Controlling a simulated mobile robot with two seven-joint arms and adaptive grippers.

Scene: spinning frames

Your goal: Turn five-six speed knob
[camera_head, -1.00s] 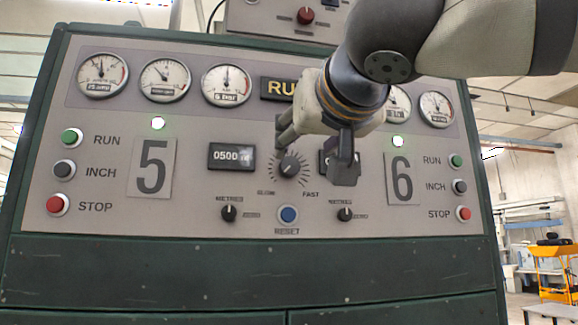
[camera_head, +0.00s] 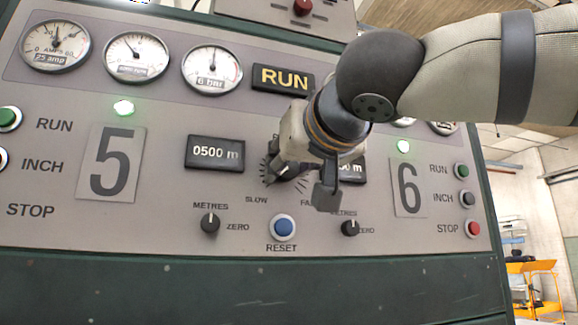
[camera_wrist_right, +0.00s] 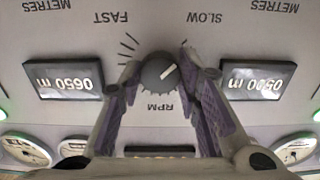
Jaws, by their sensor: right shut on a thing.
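The speed knob (camera_wrist_right: 158,73) is a dark round knob with a white pointer line, on the grey panel between the SLOW and FAST labels. In the upside-down right wrist view its line points toward the SLOW side. My right gripper (camera_wrist_right: 160,66) has one finger on each side of the knob and is shut on it. In the head view, the right gripper (camera_head: 297,185) and its arm come in from the right and hide most of the knob. My left gripper is in neither view.
The METRES knobs (camera_head: 210,223) and (camera_head: 350,228) and blue RESET button (camera_head: 283,227) sit below. The 0500 m display (camera_head: 215,154) is left of the gripper. Gauges (camera_head: 136,58) and the RUN sign (camera_head: 283,79) are above; red STOP (camera_head: 473,229) is at right.

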